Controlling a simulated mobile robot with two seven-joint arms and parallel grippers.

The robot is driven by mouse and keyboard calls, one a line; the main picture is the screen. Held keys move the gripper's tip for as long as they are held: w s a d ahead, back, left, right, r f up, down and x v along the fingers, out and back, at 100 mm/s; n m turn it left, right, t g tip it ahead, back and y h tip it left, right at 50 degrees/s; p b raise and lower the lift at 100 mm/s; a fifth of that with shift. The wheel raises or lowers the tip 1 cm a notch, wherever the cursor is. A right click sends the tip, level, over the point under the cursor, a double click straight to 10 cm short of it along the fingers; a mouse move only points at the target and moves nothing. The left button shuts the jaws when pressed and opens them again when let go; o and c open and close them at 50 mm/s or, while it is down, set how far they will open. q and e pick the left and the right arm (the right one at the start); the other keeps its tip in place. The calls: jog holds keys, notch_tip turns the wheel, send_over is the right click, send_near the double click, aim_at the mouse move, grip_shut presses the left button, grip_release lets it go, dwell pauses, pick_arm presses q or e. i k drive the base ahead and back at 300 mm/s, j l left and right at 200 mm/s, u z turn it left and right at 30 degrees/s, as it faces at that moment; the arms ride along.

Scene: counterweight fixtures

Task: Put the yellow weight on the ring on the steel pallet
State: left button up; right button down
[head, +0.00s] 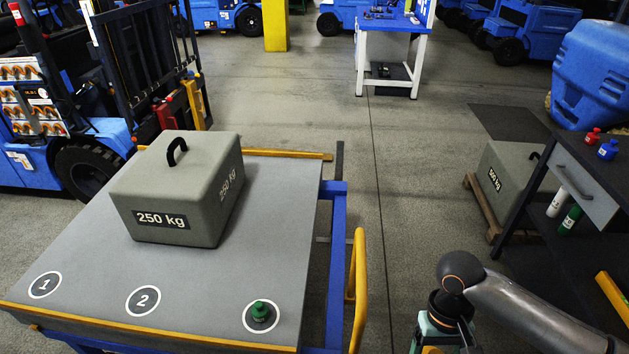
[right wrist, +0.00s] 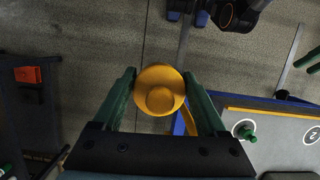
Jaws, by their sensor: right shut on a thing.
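The yellow weight (right wrist: 160,90) is round with a knob and sits between the green fingers of my right gripper (right wrist: 158,76), which is shut on it. In the head view my right gripper (head: 440,343) is at the bottom edge, right of the pallet and off it, with the weight mostly hidden. The grey steel pallet (head: 200,275) has rings 1 (head: 45,285) and 2 (head: 143,300) along its near edge. A third ring (head: 262,328) has a green weight (head: 260,311) standing on it.
A 250 kg block (head: 180,190) stands on the pallet's far part. A yellow rail (head: 358,290) runs along its right side. A dark bench (head: 570,165) at right carries red (head: 593,136) and blue (head: 608,149) weights. A 500 kg block (head: 500,180) sits beside it.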

aim_at(46, 284)
jog(key=j+u, duration=0.45)
jog(key=j, duration=0.9)
jog(key=i+j+u, duration=0.15)
jog(key=j, duration=0.25)
jog(key=i+j+u, duration=0.15)
jog(key=j, duration=0.25)
jog(key=i+j+u, duration=0.15)
jog(key=j, duration=0.25)
jog(key=i+j+u, duration=0.1)
jog(key=j, duration=0.25)
jog(key=i+j+u, duration=0.15)
jog(key=i+u, duration=0.4)
jog(key=i, duration=0.3)
